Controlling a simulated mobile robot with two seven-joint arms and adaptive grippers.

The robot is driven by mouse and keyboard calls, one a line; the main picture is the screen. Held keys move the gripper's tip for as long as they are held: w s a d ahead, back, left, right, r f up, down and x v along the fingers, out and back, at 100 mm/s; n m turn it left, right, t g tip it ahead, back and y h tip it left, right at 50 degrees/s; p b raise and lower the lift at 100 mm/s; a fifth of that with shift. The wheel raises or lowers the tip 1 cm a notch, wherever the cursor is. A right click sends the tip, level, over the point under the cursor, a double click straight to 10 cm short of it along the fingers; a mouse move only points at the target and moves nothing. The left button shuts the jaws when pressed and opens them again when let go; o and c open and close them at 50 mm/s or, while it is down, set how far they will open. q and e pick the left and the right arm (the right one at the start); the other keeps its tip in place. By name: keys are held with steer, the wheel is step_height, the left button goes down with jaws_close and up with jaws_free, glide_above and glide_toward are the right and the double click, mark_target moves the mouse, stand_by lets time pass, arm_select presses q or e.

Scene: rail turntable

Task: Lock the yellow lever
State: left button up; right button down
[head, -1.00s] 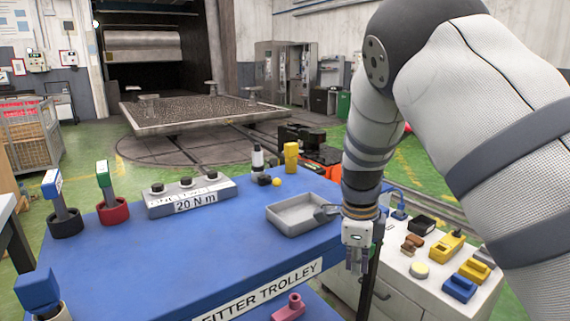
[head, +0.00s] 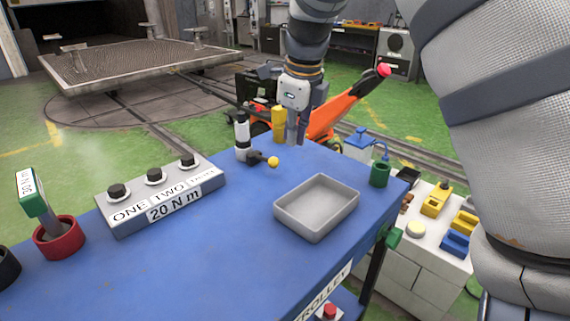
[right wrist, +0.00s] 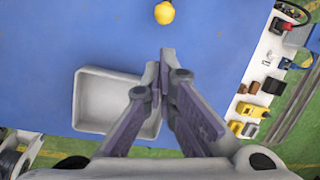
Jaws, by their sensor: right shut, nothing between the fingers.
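A small yellow ball knob (head: 272,161) sits at the end of a short black arm beside a black-and-white upright post (head: 242,136) at the far edge of the blue trolley top. It looks like the yellow lever. The knob also shows in the right wrist view (right wrist: 164,13), at the top edge. My right gripper (head: 296,138) points down over the trolley's far edge, to the right of the knob and apart from it. In the right wrist view its fingertips (right wrist: 164,62) are together with nothing between them. My left gripper is out of view.
A grey tray (head: 316,207) lies on the blue trolley (head: 230,250). A yellow block (head: 278,122) stands behind the knob. A white cabinet (head: 418,275) with yellow and blue parts stands at right. The trolley top between is clear.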

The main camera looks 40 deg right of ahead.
mark_target(286, 178)
steer(key=b+x, duration=0.1)
steer(key=x, duration=0.9)
steer(key=shift+w+f, duration=0.1)
steer(key=shift+w, duration=0.1)
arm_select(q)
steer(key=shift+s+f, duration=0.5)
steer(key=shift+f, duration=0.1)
